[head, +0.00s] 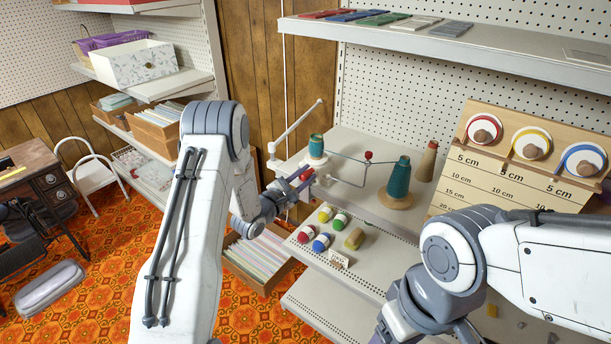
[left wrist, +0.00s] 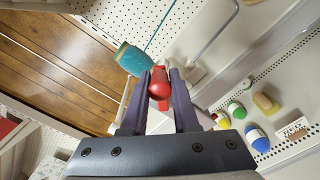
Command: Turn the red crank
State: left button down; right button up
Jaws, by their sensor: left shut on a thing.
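The red crank handle (head: 306,173) sticks out at the front of the winder on the shelf. My left gripper (head: 297,181) is shut on it. In the left wrist view the red crank handle (left wrist: 159,84) shows between the two fingers of my left gripper (left wrist: 160,90). A teal spool (head: 316,147) stands just above the handle on the winder; it also shows in the left wrist view (left wrist: 133,58). A thread runs from it to a larger teal cone (head: 398,178) on a wooden base. My right arm comes in from the right; its fingers are out of sight.
A wire guide with a red knob (head: 368,155) stands right of the crank. A ribbon board (head: 478,165) leans at the right. An upper shelf (head: 440,42) overhangs the workspace.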

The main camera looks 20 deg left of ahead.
pick_arm(q)
jog(key=c, duration=0.8)
grip_release()
jog(key=shift+f, duration=0.1)
jog(key=b+v, duration=0.2)
jog(key=v, duration=0.8)
jog(key=shift+s+b, duration=0.25)
jog(key=shift+b, duration=0.15)
jog(key=shift+a, duration=0.1)
